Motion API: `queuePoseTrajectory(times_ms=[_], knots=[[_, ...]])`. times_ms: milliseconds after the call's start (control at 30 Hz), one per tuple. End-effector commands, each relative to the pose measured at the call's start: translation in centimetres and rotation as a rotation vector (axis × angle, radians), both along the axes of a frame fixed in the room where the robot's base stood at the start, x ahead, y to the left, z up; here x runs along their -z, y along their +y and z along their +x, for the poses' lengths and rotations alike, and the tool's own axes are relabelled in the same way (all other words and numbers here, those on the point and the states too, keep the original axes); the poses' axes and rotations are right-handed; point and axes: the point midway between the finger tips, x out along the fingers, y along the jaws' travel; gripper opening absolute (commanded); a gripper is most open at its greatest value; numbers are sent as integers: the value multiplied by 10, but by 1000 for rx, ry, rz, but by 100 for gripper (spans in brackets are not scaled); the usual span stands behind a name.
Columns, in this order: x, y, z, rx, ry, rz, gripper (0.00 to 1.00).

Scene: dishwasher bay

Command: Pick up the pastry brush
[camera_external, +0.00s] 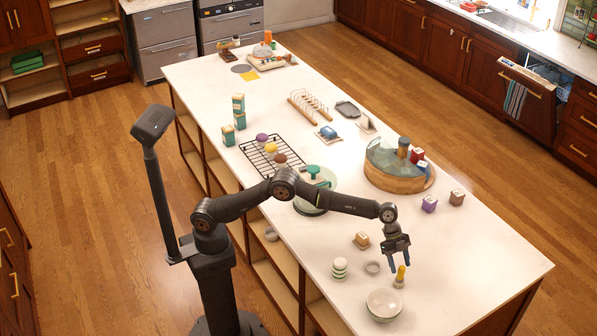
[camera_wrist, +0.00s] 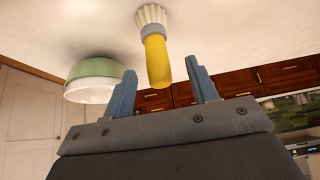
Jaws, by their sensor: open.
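The pastry brush has a yellow handle, a grey collar and pale bristles. In the external view the brush (camera_external: 400,274) stands upright on the white counter near its front right end, bristles down. In the wrist view the brush (camera_wrist: 156,58) shows upside down, with its handle end pointing toward the gap between the fingers. My gripper (camera_external: 398,264) is just above and beside the handle, pointing down, with blue fingers. The wrist view shows my gripper (camera_wrist: 163,87) open and empty, its fingers apart on either side of the handle's line. Contact with the brush cannot be told.
A green-and-white bowl (camera_external: 384,304) stands close in front of the brush. The counter (camera_external: 480,270) to the right is clear.

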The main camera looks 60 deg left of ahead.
Motion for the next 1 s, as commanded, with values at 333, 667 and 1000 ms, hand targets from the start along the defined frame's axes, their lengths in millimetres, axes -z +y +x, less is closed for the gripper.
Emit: queuePoseTrajectory(times_ms=[333,667,1000], knots=[[38,-15,-3,1,2,1,53],[47,-21,-2,-1,0,0,51],[47,-21,-2,-1,-1,0,5]])
